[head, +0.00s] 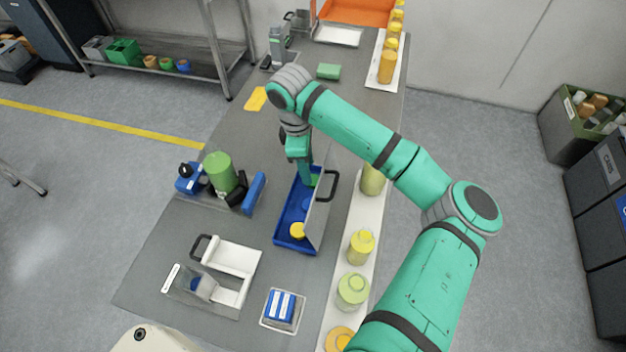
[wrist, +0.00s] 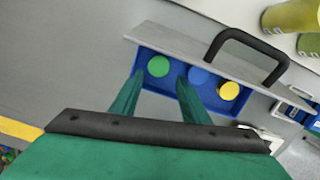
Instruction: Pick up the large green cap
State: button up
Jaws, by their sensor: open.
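The green cap (wrist: 158,66) is a round disc in the blue bin (wrist: 148,85), beside a blue cap (wrist: 199,76) and a yellow cap (wrist: 229,90). In the head view a small part of the green cap (head: 315,180) shows at the far end of the bin (head: 280,236), mostly behind my gripper. My gripper (head: 305,180) points down at that end. In the wrist view my gripper (wrist: 158,78) is open, its two fingers apart with the green cap between their tips in the picture. I cannot tell the height left between fingertips and cap.
A grey lid (head: 318,212) with a black handle (head: 331,186) stands raised along the bin's right side, close to my gripper. Yellow-green bottles (head: 360,246) line a white strip to the right. A blue device with a green cylinder (head: 220,172) stands left; bare table lies between.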

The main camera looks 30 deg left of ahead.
aim_at(313, 176)
jog(key=f, duration=0.3)
jog(key=d+f, duration=0.1)
jog(key=f, duration=0.1)
jog(key=shift+w+d, duration=0.1)
jog(key=shift+w, duration=0.3)
jog(key=c, duration=0.8)
